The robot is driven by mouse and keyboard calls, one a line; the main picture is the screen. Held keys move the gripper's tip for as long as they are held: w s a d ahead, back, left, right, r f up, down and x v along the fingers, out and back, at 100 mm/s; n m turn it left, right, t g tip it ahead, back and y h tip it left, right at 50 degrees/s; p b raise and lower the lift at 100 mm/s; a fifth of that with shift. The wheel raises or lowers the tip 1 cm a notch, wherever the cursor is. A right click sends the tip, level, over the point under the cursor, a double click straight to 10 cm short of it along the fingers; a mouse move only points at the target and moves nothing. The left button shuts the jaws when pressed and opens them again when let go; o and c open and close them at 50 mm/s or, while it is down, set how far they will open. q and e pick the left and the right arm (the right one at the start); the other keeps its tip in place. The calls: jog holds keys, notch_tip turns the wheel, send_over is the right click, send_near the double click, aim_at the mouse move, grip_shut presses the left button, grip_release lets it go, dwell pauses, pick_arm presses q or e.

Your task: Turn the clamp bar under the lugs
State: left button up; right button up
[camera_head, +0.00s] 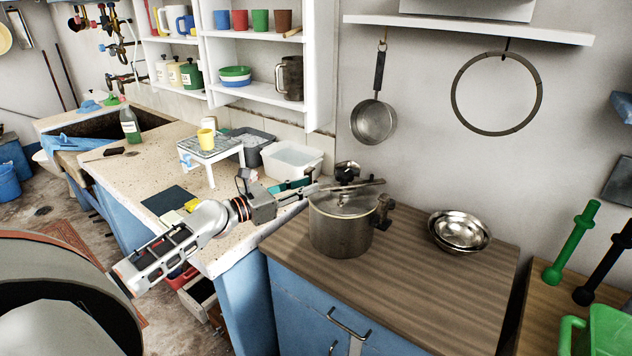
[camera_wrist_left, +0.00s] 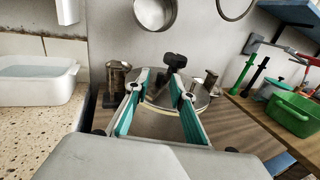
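A grey metal pot (camera_head: 338,236) with a domed lid (camera_head: 343,204) stands on the wooden counter top. The clamp bar (camera_head: 366,185) lies across above the lid, with a dark knob (camera_head: 347,171) on top. A dark handle or lug (camera_head: 384,210) sticks out on the pot's right side; the left side is partly hidden by my gripper. My left gripper (camera_head: 309,187) reaches in from the left at lid height. In the left wrist view its teal-padded fingers (camera_wrist_left: 160,85) are apart, with the lid and knob (camera_wrist_left: 175,61) seen between and beyond them. I cannot tell whether they touch the bar. My right gripper is not in view.
Stacked metal bowls (camera_head: 460,231) stand right of the pot. A white basin (camera_head: 291,160) and a small white stand (camera_head: 211,152) are on the stone top at left. A pan (camera_head: 374,122) hangs on the wall behind. The counter in front of the bowls is clear.

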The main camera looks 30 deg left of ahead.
aim_at(316, 181)
pick_arm(q)
jog(key=shift+x, duration=1.9)
grip_shut()
